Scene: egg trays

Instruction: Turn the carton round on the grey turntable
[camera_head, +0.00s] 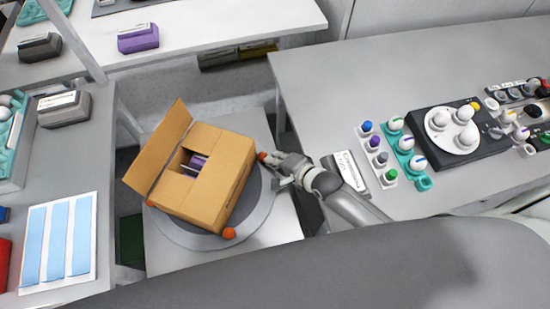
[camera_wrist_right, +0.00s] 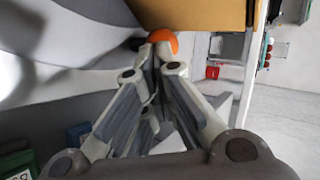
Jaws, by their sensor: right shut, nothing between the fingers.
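An open brown carton (camera_head: 222,160) sits on the round grey turntable (camera_head: 184,234), with one flap raised at its left and a purple item (camera_head: 197,162) visible inside. Orange knobs stand at the turntable's rim, one in front (camera_head: 229,233) and one at the right (camera_head: 262,156). My right gripper (camera_head: 272,166) is shut and empty, its fingertips at the right knob. In the right wrist view the shut fingertips (camera_wrist_right: 152,52) are against or just before the orange knob (camera_wrist_right: 163,40), with the carton (camera_wrist_right: 195,12) above; contact is hard to tell. My left gripper is not in view.
The right-hand table (camera_head: 320,85) holds egg trays with white and coloured pieces and a black tray (camera_head: 455,135). A labelled grey block (camera_head: 345,172) lies near my right arm. The left table carries a sheet with blue strips (camera_head: 57,240).

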